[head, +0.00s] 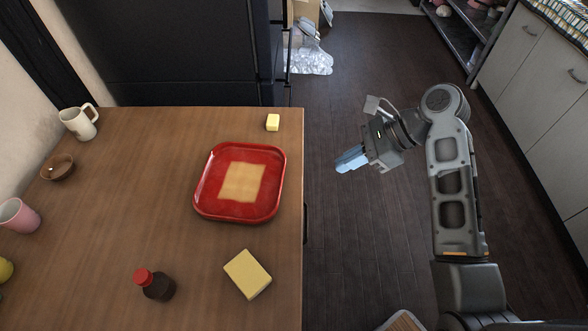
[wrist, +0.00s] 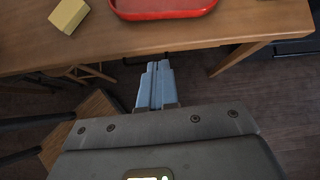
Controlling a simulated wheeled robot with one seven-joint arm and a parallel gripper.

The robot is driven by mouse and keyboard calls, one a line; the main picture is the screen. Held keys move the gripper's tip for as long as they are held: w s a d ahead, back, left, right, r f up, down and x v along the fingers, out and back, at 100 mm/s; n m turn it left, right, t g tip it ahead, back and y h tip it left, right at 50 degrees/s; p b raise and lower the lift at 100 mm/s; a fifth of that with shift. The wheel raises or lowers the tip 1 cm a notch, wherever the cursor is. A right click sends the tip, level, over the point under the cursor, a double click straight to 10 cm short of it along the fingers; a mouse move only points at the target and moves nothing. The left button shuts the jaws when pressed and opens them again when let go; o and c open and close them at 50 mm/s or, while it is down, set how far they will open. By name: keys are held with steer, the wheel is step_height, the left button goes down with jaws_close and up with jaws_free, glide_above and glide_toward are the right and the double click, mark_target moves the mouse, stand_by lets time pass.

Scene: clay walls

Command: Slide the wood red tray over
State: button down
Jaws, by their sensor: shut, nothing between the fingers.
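The red tray (head: 211,205) lies flat on the wooden table, near its right edge in the head view. It has rounded corners, a raised rim and a pale tan rectangle in its middle. Its near part also shows at the top of the wrist view (wrist: 165,12). My gripper (head: 340,168) is off the table's right side, over the floor, apart from the tray. Its light blue fingers are shut together with nothing between them, and they show in the wrist view (wrist: 154,72) pointing at the table edge.
On the wooden table (head: 130,190), a yellow block (head: 247,274) and a dark bottle with a red cap (head: 155,285) stand nearer than the tray. A small yellow cube (head: 272,122) sits beyond it. A mug (head: 80,122), brown bowl (head: 58,167) and pink cup (head: 18,216) are left.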

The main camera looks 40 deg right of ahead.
mark_target(282, 187)
steer(key=x, duration=0.4)
steer(key=r+x, duration=0.1)
steer(key=x, duration=0.2)
steer(key=a+x, duration=0.1)
steer(key=x, duration=0.3)
steer(key=shift+w+a+f, duration=0.1)
steer(key=shift+w+a, duration=0.2)
steer(key=shift+w, duration=0.25)
steer(key=shift+w+a, duration=0.4)
steer(key=shift+a, duration=0.2)
